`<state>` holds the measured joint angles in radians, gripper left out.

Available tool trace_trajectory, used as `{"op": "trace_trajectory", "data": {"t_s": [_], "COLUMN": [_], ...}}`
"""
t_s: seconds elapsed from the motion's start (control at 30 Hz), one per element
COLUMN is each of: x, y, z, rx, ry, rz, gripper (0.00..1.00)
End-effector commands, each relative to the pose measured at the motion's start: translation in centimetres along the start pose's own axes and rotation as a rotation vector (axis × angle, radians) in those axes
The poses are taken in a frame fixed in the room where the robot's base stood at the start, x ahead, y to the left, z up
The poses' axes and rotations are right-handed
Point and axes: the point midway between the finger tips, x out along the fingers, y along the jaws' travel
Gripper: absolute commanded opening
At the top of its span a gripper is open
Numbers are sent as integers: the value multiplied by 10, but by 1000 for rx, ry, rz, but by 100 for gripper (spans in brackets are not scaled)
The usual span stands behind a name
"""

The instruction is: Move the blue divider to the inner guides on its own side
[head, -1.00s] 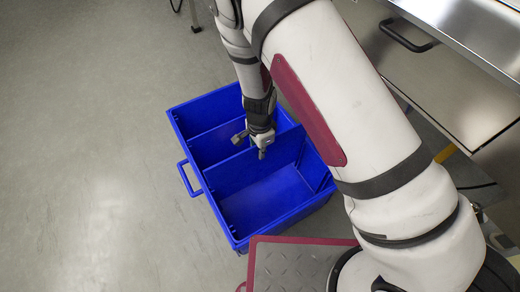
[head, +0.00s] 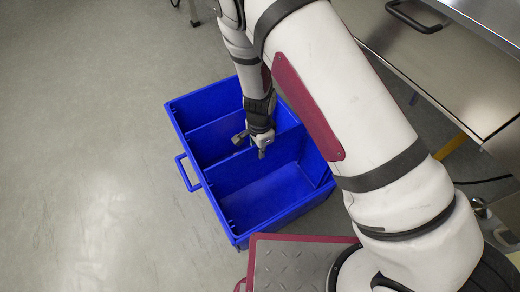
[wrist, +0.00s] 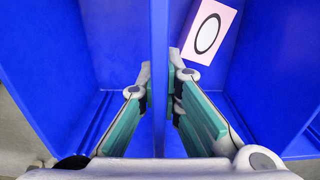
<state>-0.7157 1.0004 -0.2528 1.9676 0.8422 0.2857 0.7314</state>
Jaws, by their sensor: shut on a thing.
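A blue divider (head: 226,178) stands upright across a blue crate (head: 286,221) on the floor. In the wrist view the divider (wrist: 159,50) runs down the middle as a thin upright panel. My gripper (head: 251,146) is over the crate, shut on the divider's upper edge. In the wrist view my gripper (wrist: 159,90) has one green-padded finger on each side of it. Its grip hides part of the edge. Whether the divider's ends sit in guides cannot be told.
A second blue cross wall (head: 214,136) shows farther back in the crate. A steel bench (head: 460,70) stands at right. Floor at left is clear.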

Motion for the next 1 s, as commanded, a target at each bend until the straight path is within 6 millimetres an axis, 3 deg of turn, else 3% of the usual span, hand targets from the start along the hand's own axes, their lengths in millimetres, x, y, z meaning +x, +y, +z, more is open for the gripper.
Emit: {"op": "trace_trajectory", "data": {"t_s": [0.17,0.2,0.3,0.67,0.77,1.0], "x": [0,0,0,-3,-14,-60], "y": [0,0,0,0,-1,-2], "z": [0,0,0,0,0,1], "rx": [0,0,0,-1,-2,-2], "ry": [0,0,0,0,1,0], "rz": [-1,-1,-1,-1,-3,-5], "gripper": [0,11,30,30,30,30]}}
